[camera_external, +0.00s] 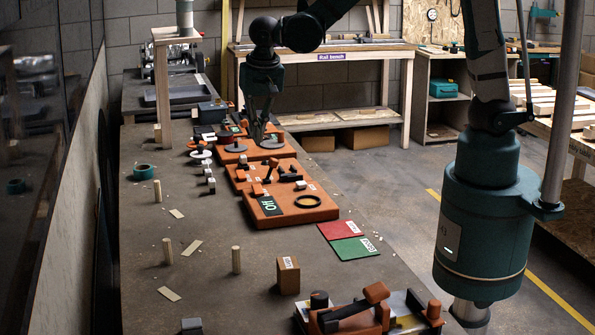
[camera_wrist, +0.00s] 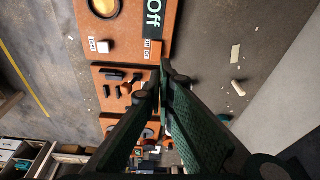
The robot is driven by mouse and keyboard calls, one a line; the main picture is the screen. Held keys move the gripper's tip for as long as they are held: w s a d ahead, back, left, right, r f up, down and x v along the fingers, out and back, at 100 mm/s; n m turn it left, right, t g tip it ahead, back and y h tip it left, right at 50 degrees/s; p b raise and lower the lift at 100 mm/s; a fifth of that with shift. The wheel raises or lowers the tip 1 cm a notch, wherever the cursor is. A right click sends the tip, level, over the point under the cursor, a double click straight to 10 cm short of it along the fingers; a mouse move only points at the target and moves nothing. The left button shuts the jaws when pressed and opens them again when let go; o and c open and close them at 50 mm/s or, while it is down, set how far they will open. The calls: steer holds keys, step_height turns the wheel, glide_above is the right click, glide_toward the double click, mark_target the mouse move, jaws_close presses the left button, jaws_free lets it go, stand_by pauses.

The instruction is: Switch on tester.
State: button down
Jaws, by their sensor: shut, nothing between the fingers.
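The likely tester is an orange panel (camera_external: 290,217) with a dark green "Off" display (camera_external: 268,205), a black ring (camera_external: 308,202) and a small orange switch (camera_external: 257,189). In the wrist view, the "Off" display (camera_wrist: 153,20) is at the top, with the switch (camera_wrist: 155,47) below it beside a small label. A white block (camera_wrist: 103,46) and a round yellowish lamp (camera_wrist: 104,7) are on the same panel. My gripper (camera_external: 258,139) is shut and empty, pointing down beyond this panel in the external view. Its fingertips (camera_wrist: 166,68) appear just below the switch in the wrist view.
More orange boards with discs and levers (camera_external: 236,147) stand behind the panel.

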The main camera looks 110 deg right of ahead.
mark_target(254, 185)
steer(key=shift+w+d+f+m, duration=0.1)
steer(key=shift+d+f+m, duration=0.4)
steer(key=shift+d+f, duration=0.4)
steer(key=shift+d, duration=0.1)
steer(key=shift+s+b+x, duration=0.1)
steer(key=shift+b+x, duration=0.1)
steer(key=shift+x, duration=3.2)
steer(key=shift+s+b+x, duration=0.15)
steer(key=shift+x, duration=3.3)
steer(key=shift+f, duration=0.1)
